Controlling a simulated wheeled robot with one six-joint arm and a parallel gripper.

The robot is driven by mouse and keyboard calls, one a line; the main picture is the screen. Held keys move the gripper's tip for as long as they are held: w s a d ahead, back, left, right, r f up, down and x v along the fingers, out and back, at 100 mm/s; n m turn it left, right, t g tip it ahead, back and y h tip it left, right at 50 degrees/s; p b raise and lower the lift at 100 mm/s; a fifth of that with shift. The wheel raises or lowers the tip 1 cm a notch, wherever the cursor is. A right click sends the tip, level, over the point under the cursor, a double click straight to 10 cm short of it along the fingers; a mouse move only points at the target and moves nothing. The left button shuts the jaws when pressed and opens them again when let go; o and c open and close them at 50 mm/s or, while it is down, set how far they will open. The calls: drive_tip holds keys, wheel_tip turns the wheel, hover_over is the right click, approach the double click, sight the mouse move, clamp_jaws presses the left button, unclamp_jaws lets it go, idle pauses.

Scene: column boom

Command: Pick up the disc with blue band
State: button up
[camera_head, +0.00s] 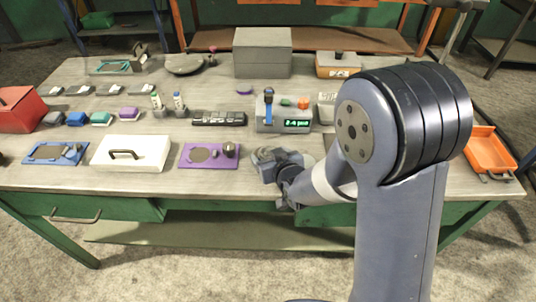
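I cannot make out a disc with a blue band for certain in the head view. The round flat things that show are a dark disc shape on the purple plate (225,163) and a grey dish (184,64) at the back left; no blue band shows on either. A small upright piece with a blue top (179,101) stands mid-table, but its shape is too small to tell. My gripper (266,158) is low over the front of the table, right of the purple plate. Its fingers are too small and partly hidden to tell whether they are open or hold anything.
A grey device (284,117) with a lit display stands behind my gripper. An orange tray (490,150) is at the right edge. My arm hides the table's right part.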

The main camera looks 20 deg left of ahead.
drive_tip(key=c, duration=1.2)
